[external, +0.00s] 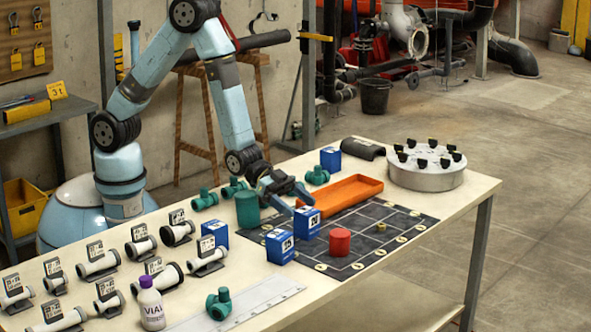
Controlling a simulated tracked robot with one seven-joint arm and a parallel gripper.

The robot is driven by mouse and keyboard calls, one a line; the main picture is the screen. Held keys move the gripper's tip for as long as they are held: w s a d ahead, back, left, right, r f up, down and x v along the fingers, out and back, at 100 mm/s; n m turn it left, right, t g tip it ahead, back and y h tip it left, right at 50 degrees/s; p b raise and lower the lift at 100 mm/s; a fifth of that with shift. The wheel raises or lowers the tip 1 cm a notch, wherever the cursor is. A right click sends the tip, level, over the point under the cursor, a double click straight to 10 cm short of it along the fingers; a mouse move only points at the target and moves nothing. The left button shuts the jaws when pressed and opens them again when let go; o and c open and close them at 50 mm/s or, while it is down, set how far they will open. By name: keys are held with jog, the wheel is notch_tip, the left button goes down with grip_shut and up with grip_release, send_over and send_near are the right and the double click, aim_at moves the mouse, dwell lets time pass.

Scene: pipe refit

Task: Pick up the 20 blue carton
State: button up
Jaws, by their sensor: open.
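The blue carton marked 20 (307,224) stands upright on the dark gridded mat (352,262). My gripper (301,205) is open, just above and behind this carton, with its fingers reaching down towards the carton's top. I cannot tell from this view whether a finger touches the carton. Another blue carton (280,248), with a number that looks like 25, stands close by at front left of it.
An orange tray (345,191) lies behind. Beyond are a blue carton (330,160) and round grey fixture (426,170).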

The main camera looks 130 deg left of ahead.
aim_at(307, 211)
jog(key=shift+x, duration=2.25)
jog(key=shift+f, duration=0.15)
jog(key=shift+c, duration=0.5)
jog(key=c, duration=1)
jog(key=shift+o, duration=0.2)
